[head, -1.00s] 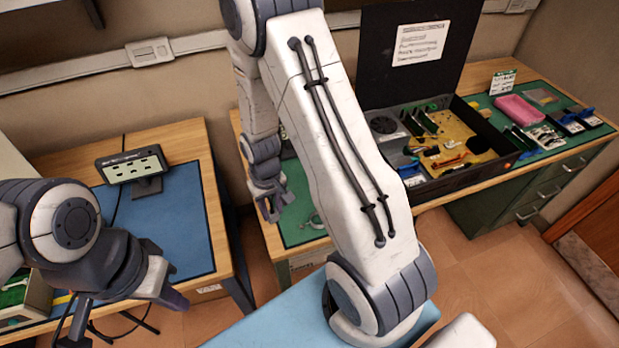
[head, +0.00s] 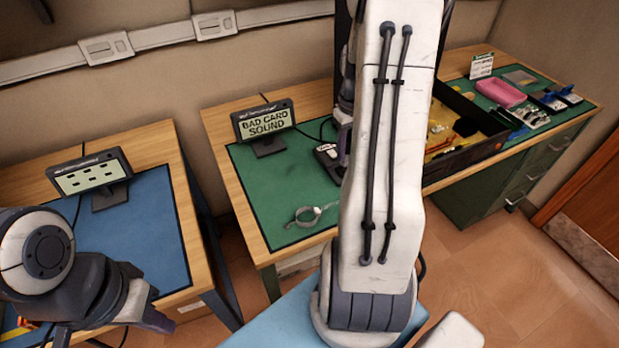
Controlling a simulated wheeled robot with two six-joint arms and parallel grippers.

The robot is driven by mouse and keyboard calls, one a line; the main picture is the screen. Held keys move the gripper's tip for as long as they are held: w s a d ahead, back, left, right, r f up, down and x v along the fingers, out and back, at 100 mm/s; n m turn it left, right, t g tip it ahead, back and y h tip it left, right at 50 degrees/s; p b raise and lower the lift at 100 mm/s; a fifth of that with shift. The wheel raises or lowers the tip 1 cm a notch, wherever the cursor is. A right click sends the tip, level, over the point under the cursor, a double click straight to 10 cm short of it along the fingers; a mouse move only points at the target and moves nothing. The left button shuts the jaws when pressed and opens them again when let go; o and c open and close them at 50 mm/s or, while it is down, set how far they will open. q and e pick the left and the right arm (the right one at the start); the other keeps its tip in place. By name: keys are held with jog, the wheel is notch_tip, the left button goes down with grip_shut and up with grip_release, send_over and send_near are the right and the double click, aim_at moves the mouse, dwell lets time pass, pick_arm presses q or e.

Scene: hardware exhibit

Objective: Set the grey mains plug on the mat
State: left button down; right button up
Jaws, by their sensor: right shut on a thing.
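I cannot make out the grey mains plug. A green mat (head: 262,190) covers the middle table and a blue mat (head: 150,225) covers the left table; I cannot tell which is meant. My right arm stands upright across the middle of the head view. Its gripper (head: 343,138) shows only as a sliver behind the arm, over the back right of the middle table. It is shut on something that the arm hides. My left gripper (head: 106,322) is at the lower left, in front of the left table. Its fingers are apart and no object shows between them.
A pale ring-shaped item (head: 311,213) lies near the green mat's front. Another display (head: 92,176) stands left. An open black case (head: 470,155) and pink tray (head: 499,92) are right.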

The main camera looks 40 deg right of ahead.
jog(key=w+a+f, duration=0.3)
jog(key=w, duration=0.2)
jog(key=w+a+f+p, duration=0.1)
jog(key=w+a+f, duration=0.1)
jog(key=shift+w+a+f, duration=0.3)
jog(key=shift+a+f, duration=0.05)
notch_tip(320, 180, down, 4)
jog(key=shift+w+a+r+p, duration=0.1)
jog(key=shift+p, duration=0.25)
jog(key=shift+f, duration=0.2)
jog(key=shift+f, duration=0.2)
jog(key=o, duration=1)
jog(key=shift+r, duration=0.1)
